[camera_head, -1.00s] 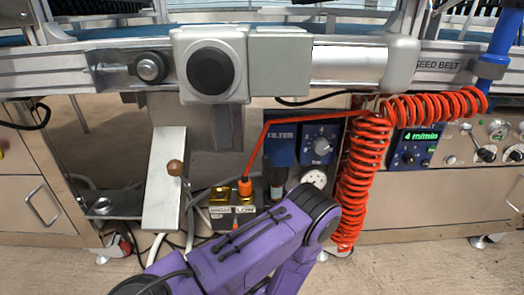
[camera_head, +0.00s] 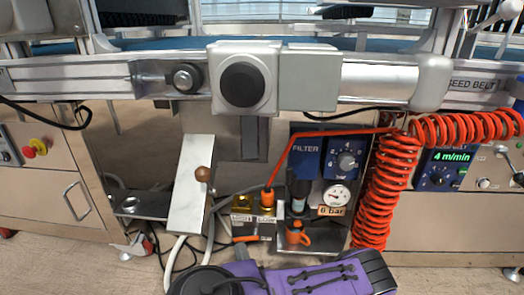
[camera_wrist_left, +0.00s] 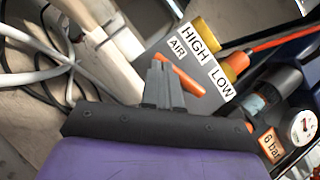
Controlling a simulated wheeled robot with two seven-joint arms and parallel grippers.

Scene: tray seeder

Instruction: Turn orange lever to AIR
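The orange lever (camera_wrist_left: 181,75) lies slantwise beside the AIR label (camera_wrist_left: 177,48), below the yellow HIGH and LOW fittings in the left wrist view. In the head view it is a small orange bar (camera_head: 245,239) under the valve block (camera_head: 252,227). My left gripper (camera_wrist_left: 159,66) has its grey fingers together, with the tips overlapping the upper left end of the lever in the picture. I cannot tell whether they touch it. In the head view only my purple left arm shows at the bottom; its fingers are out of sight. My right gripper is not in view.
A metal plate with a brown knob (camera_head: 203,174) stands left of the valve block. To the right are the filter (camera_head: 306,158), a gauge (camera_head: 336,195) with a 6 bar label, and an orange-fitted bottle. A red coiled hose (camera_head: 374,190) hangs further right. Cables lie below.

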